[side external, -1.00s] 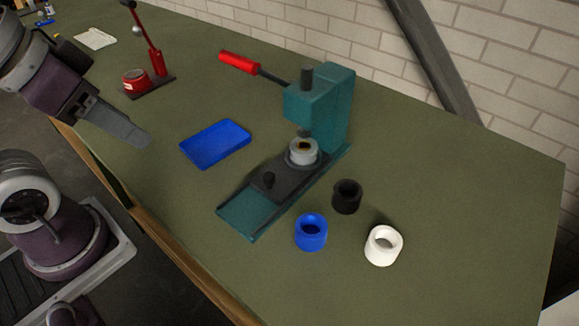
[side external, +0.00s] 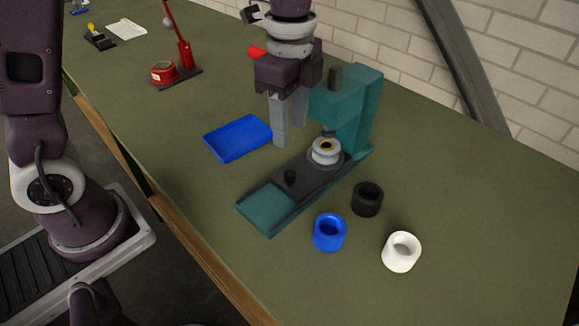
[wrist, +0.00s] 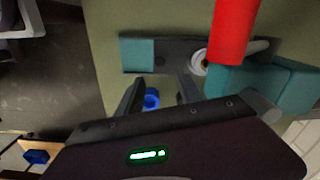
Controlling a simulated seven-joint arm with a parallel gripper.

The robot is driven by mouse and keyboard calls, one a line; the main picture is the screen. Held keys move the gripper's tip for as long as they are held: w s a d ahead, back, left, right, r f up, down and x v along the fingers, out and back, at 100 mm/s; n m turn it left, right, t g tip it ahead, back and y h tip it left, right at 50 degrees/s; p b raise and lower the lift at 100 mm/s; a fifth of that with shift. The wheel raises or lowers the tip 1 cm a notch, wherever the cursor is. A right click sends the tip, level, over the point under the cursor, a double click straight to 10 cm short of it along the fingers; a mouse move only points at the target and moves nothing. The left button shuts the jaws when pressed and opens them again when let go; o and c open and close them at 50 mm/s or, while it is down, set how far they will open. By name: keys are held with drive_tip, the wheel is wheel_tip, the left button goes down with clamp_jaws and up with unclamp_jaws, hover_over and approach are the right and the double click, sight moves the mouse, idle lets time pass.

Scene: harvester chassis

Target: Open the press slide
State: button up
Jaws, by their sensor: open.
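The teal press (side external: 362,110) stands on the green table, and its dark slide (side external: 312,176) runs forward along a teal base (side external: 268,208). A small black knob (side external: 290,177) stands up from the slide. A light grey round piece (side external: 326,150) sits on the slide under the press head. My gripper (side external: 290,138) is open, fingers pointing down, beside the press head and behind the knob, apparently above the table. In the wrist view the fingers (wrist: 160,92) are apart with nothing held between them. The red press handle (wrist: 233,30) crosses the wrist view and partly hides the slide.
A blue tray (side external: 238,138) lies left of the press. A blue ring (side external: 329,232), a black ring (side external: 367,198) and a white ring (side external: 401,251) stand to its right. A red lever tool (side external: 178,70) stands at the back left. The front table is clear.

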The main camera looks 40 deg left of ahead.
sight(289, 173)
wheel_tip(289, 173, down, 11)
drive_tip(key=shift+s+f, duration=0.1)
drive_tip(key=shift+f, duration=0.05)
clamp_jaws()
idle(1.5)
